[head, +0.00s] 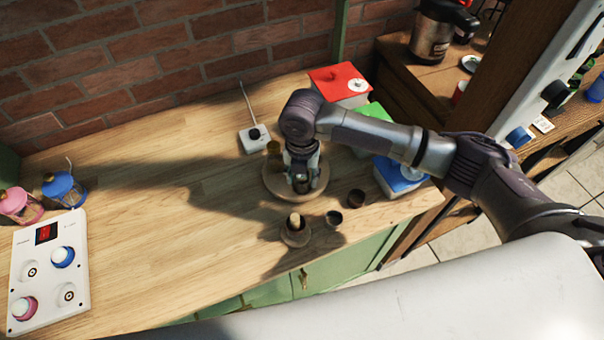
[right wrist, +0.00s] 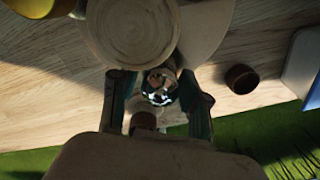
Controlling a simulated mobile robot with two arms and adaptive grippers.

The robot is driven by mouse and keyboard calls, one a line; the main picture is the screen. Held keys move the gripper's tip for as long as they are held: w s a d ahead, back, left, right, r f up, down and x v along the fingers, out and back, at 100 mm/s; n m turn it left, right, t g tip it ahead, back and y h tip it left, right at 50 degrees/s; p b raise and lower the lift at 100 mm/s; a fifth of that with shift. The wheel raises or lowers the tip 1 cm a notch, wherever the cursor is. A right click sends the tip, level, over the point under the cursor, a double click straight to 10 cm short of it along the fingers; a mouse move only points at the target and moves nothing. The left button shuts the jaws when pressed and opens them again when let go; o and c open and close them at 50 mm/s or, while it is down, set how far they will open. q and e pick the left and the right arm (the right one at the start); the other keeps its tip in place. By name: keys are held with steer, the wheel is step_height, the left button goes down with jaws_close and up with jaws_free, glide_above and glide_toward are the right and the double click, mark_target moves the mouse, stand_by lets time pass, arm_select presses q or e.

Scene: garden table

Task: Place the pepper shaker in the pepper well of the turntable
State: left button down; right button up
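The turntable (head: 275,192) is a round wooden disc near the front of the counter. Its pale edge and a ringed raised disc (right wrist: 133,30) show at the top of the right wrist view. My right gripper (head: 300,180) is over the turntable, pointing down. In the right wrist view, the pepper shaker (right wrist: 160,90), small with a shiny top, is between the fingers of this gripper (right wrist: 160,80), which look closed on it. The shaker's lower end and the well are hidden. My left gripper is not in view.
A round-based piece with a wooden knob (head: 294,232) and brown cups (head: 334,218) (head: 356,198) stand before the turntable. A mustard jar (head: 273,148) is behind it. Boxes with red (head: 335,76), green (head: 376,114) and blue (head: 402,175) lids stand right. The counter's left middle is clear.

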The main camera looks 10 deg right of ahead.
steer(key=shift+o, duration=0.7)
steer(key=shift+r, duration=0.5)
step_height(320, 180, up, 11)
steer(key=b, duration=0.2)
steer(key=shift+r+b, duration=0.15)
steer(key=shift+b, duration=0.15)
